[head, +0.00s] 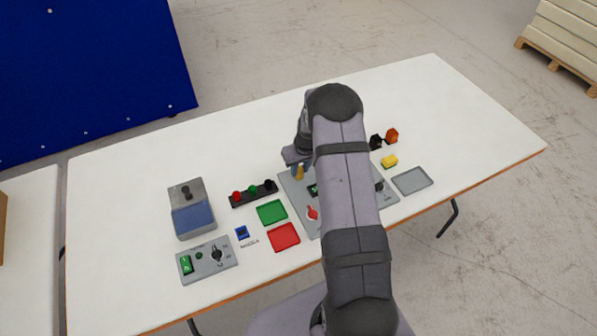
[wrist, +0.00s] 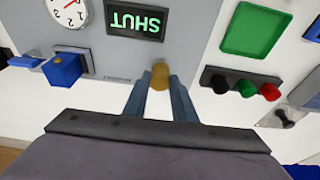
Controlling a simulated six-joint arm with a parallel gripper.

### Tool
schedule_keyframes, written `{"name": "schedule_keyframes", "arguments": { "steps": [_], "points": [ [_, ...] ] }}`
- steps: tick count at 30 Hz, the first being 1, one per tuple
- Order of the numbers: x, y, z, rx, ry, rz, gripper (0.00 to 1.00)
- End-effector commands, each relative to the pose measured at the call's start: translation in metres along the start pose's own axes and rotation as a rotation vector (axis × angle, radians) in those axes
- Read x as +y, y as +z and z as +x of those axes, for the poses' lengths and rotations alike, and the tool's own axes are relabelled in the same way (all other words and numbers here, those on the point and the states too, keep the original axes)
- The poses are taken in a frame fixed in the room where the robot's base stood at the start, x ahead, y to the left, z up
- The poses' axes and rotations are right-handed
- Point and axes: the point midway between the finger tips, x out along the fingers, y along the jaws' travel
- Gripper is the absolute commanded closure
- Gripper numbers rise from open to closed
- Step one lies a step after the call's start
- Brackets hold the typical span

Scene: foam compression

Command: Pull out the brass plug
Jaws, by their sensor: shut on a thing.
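The brass plug (wrist: 159,77) shows between my gripper's fingertips (wrist: 160,84) in the wrist view, at the edge of a grey panel (wrist: 200,60). In the head view the plug (head: 299,172) shows as a small brass-coloured piece beside my gripper (head: 295,163), at the panel's upper left. My gripper is shut on the plug. The fingers hide its sides, and I cannot tell how deep it sits. A display on the panel (wrist: 137,20) reads SHUT. A dial (wrist: 68,10) and a blue block (wrist: 63,68) are also on the panel.
A rack with red, green and black knobs (head: 253,194), a green tray (head: 272,212) and a red tray (head: 284,237) lie left of the panel. A grey box (head: 190,190) and a switch box (head: 207,260) stand farther left.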

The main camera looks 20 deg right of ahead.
Motion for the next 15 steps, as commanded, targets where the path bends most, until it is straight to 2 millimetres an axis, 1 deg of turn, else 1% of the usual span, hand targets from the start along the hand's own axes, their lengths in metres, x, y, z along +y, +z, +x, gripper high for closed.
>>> {"name": "schedule_keyframes", "arguments": {
  "steps": [15],
  "points": [
    [0.0002,-0.0026,-0.009,0.001,0.0,0.0,1.0]
  ]
}}
